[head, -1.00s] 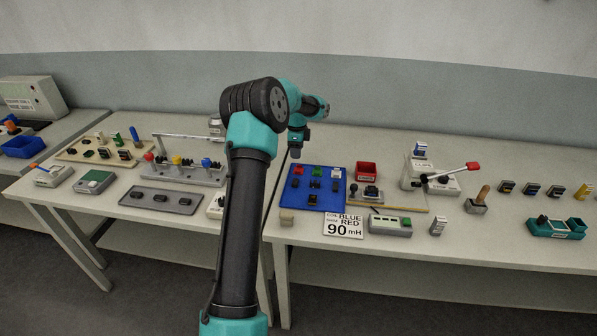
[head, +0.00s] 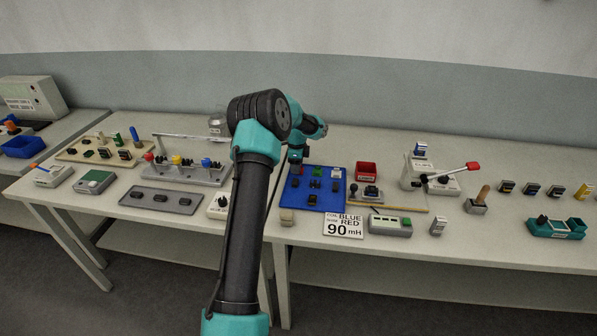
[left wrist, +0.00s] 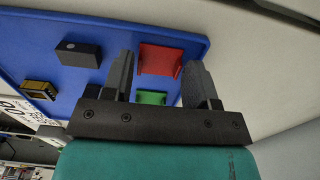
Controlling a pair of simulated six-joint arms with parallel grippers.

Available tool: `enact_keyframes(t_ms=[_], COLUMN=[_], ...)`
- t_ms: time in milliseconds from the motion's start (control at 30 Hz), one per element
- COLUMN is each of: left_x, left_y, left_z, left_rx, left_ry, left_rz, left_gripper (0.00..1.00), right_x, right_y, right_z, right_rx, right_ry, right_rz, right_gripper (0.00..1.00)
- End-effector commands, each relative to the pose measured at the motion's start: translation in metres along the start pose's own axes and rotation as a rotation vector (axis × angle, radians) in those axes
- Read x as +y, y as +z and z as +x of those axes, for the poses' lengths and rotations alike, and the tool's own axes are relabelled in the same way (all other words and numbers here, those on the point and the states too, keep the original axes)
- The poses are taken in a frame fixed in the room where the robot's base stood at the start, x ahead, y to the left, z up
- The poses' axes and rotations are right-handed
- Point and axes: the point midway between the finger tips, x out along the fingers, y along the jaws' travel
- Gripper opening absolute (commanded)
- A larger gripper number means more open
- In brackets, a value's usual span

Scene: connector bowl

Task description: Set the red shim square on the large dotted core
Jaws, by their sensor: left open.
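The red shim (left wrist: 160,60) lies on the blue mat (left wrist: 25,25), a flat piece with raised ends. My left gripper (left wrist: 160,70) is open, with one finger on each side of the red shim in the left wrist view; I cannot tell whether they touch it. In the head view the left gripper (head: 296,160) is over the mat's far left corner. A dark core with a small pale dot (left wrist: 78,52) lies on the mat to the left of the fingers. Whether it is the large one is unclear. My right gripper is not in view.
A green shim (left wrist: 151,97) lies close to the red one, partly behind the gripper. Another dark core with a brassy side (left wrist: 38,90) lies on the mat. A red bin (head: 366,171) and a sign reading 90 mH (head: 343,226) stand beside the mat (head: 320,205).

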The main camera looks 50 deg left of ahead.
Motion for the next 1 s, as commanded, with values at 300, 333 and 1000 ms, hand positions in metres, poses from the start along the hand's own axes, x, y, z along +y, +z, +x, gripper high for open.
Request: enact_keyframes(t_ms=[300, 333, 1000], left_x=[0.0002, 0.0002, 0.0001], left_y=[-0.0003, -0.0003, -0.0004], left_z=[0.0089, 0.0089, 0.0085], left_rx=[0.0, 0.0, 0.001], left_ry=[0.0, 0.0, 0.0], left_rz=[0.0, 0.0, 0.0], left_gripper=[0.53, 0.53, 0.23], right_x=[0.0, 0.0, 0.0], right_y=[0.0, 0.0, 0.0], right_z=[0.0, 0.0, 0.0], right_rx=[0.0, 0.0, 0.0], right_ry=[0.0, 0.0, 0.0], right_rz=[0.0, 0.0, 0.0], right_gripper=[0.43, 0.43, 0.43])
